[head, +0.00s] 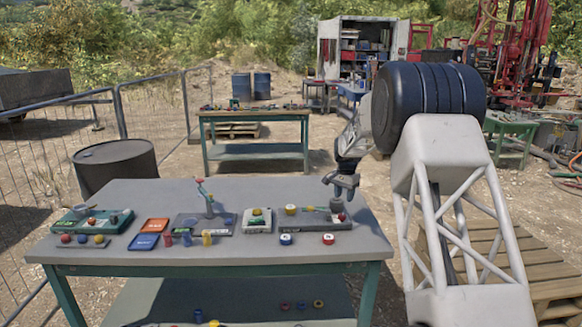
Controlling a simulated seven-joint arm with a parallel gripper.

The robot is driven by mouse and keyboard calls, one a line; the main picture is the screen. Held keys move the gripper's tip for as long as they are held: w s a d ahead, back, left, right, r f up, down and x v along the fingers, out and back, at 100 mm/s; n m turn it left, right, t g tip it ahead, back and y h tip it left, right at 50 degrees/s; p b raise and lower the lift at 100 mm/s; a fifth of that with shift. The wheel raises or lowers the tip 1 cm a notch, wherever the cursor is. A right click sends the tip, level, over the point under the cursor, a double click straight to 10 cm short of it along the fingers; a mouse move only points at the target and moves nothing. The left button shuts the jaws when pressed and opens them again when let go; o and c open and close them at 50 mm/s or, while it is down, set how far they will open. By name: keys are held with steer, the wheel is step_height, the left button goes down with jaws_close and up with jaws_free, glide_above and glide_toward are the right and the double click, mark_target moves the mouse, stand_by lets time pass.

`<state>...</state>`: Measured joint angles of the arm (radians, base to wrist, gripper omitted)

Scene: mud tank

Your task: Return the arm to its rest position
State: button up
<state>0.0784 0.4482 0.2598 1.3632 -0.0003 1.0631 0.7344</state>
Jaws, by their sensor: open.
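My gripper (341,190) hangs at the end of my arm above the right end of the grey-topped workbench (180,262). Its fingers point down. A small grey upright piece and a red ball-like item (342,217) sit just below it on a dark board (312,221). I cannot tell from this view how much space lies between the fingertips and that piece. The gripper is small here, and nothing held in it can be made out.
On the bench are a green tray (76,228), orange (155,225) and blue (144,242) plates, a board with a jointed upright (206,197) and several small coloured pieces. A dark barrel (116,167) stands left, pallets right (540,258). Air above the bench looks clear.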

steer(key=s+a+r+n, duration=0.1)
steer(key=s+a+r, duration=0.1)
steer(key=s+r, duration=0.65)
steer(key=s+a+r+n+t, duration=0.1)
steer(key=s+r+n, duration=0.15)
steer(key=s, duration=1.05)
steer(key=s+a+r+n, duration=0.1)
steer(key=s+a+r, duration=0.1)
steer(key=s+r, duration=0.6)
steer(key=s+a+f+n, duration=0.1)
steer(key=s+f+n, duration=0.1)
steer(key=s, duration=1.7)
steer(key=s+a+f+n+t, duration=0.1)
steer(key=s+f, duration=0.4)
steer(key=s, duration=1.4)
steer(key=shift+s+n+t, duration=0.15)
steer(key=shift+n+t, duration=0.15)
steer(key=shift+n, duration=0.55)
steer(key=shift+a, duration=0.1)
